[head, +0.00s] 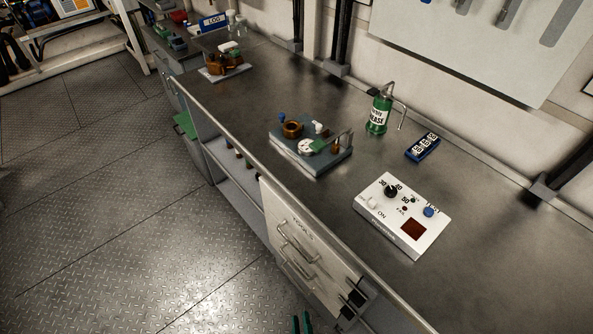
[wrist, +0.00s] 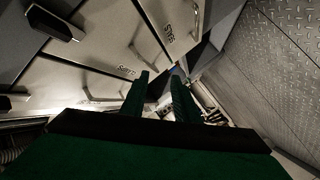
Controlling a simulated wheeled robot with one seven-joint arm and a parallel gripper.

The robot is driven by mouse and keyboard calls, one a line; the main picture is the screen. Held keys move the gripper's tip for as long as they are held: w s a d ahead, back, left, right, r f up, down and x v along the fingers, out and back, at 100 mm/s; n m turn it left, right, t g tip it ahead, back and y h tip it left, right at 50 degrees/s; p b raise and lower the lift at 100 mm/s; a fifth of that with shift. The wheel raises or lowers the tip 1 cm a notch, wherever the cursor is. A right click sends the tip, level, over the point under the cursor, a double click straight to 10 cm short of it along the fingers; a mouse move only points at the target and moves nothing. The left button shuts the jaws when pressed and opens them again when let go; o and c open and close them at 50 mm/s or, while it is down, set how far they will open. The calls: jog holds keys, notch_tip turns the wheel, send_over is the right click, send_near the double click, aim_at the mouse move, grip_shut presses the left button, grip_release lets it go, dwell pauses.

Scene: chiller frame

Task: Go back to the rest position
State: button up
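My gripper (head: 301,323) shows only as two dark green fingertips at the bottom edge of the head view. It is low, in front of the bench and beside the drawer fronts (head: 300,250). In the wrist view the two green fingers of the gripper (wrist: 160,78) stand apart with a gap between them and nothing held. Drawer fronts with handles (wrist: 140,45) fill the upper left of the wrist view, beyond the fingers. The rest of my arm is out of the head view.
The long bench top (head: 340,190) carries a white control box (head: 402,215), a green grease can (head: 379,110), a blue counter block (head: 422,146) and a plate with small parts (head: 311,147). The metal floor (head: 100,220) at left is largely clear.

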jog(key=s+r+m, duration=0.3)
jog(key=s+r, duration=0.1)
jog(key=r, duration=0.5)
jog(key=s+a+r+m+h, duration=0.1)
jog(key=s+r+m, duration=0.2)
jog(key=r, duration=0.7)
jog(key=s+r+m+g, duration=0.1)
jog(key=s+r+m, duration=0.2)
jog(key=r, duration=0.6)
jog(key=s, duration=0.2)
jog(key=shift+s+a+r+m+h, duration=0.25)
jog(key=shift+s+r+m+h, duration=0.05)
jog(key=shift+m+h, duration=0.1)
jog(key=shift+d, duration=0.15)
